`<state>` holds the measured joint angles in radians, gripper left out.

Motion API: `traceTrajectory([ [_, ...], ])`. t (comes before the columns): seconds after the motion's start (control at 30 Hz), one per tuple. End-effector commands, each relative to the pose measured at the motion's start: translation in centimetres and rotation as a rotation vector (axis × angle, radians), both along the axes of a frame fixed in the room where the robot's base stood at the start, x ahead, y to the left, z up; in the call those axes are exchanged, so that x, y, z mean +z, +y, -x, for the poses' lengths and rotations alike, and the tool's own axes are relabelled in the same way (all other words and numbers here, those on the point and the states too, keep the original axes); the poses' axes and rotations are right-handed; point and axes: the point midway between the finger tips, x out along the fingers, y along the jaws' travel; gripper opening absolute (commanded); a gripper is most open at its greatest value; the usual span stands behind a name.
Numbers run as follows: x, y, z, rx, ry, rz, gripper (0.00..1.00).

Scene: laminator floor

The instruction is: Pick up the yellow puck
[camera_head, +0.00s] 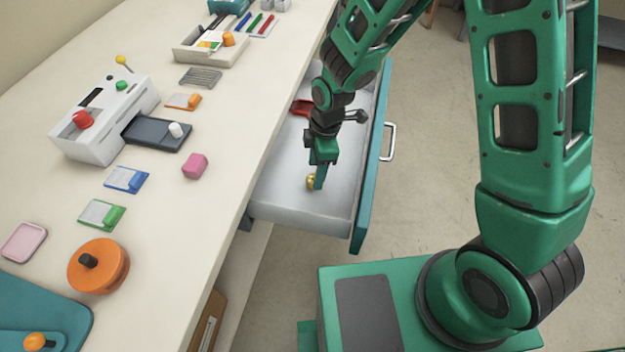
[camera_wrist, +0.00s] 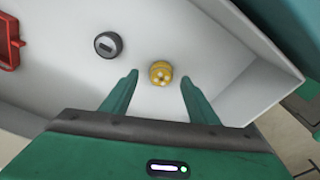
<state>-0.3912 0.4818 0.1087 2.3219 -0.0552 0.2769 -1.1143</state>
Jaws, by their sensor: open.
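The yellow puck (camera_wrist: 160,73) lies on the floor of the open drawer (camera_head: 277,196). In the head view the yellow puck (camera_head: 311,182) shows just beside my fingertips, partly covered by them. My gripper (camera_head: 317,180) points down into the drawer. In the wrist view my gripper (camera_wrist: 158,84) is open, with one green finger on each side of the puck's near edge. The puck sits between and slightly beyond the fingertips. No contact shows; the exact height of the fingers above the drawer floor is hard to tell.
A dark round puck (camera_wrist: 108,45) lies left of the yellow one in the drawer. A red tray (camera_head: 302,107) sits farther back in it. The drawer's teal front (camera_head: 366,180) and side walls stand close by. The white table (camera_head: 215,215) holds a laminator (camera_head: 105,118) and several small items.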

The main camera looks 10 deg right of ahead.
Motion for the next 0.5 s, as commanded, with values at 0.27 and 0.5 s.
traceTrajectory([
  [0.27,-2.7,0.4,0.1,-0.001,0.000,0.001,0.54],
  [0.5,-2.8,0.4,0.1,-0.002,-0.001,0.000,0.54],
])
